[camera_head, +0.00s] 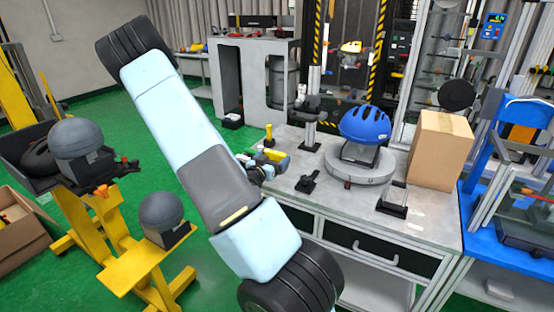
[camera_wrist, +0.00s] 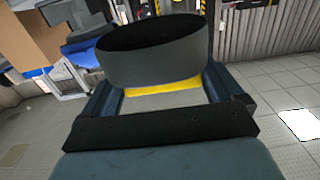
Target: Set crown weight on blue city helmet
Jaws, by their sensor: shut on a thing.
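The blue city helmet (camera_head: 365,124) sits on a dark headform on a round grey base (camera_head: 352,170) on the workbench in the head view. Its top is bare. In the wrist view, my gripper (camera_wrist: 165,85) is shut on a dark grey, round, short cylinder, the crown weight (camera_wrist: 152,60). The weight's near side and black upper face show. Where it stands relative to the helmet is not clear. I cannot surely make out my gripper or the weight in the head view, where my arm crosses the left half.
A cardboard box (camera_head: 440,150) stands right of the helmet. A small black stand (camera_head: 308,182) and a clear-sided holder (camera_head: 394,197) are at the bench front. A yellow rack (camera_head: 125,235) with grey headforms stands left. A blue bench (camera_head: 520,205) is at right.

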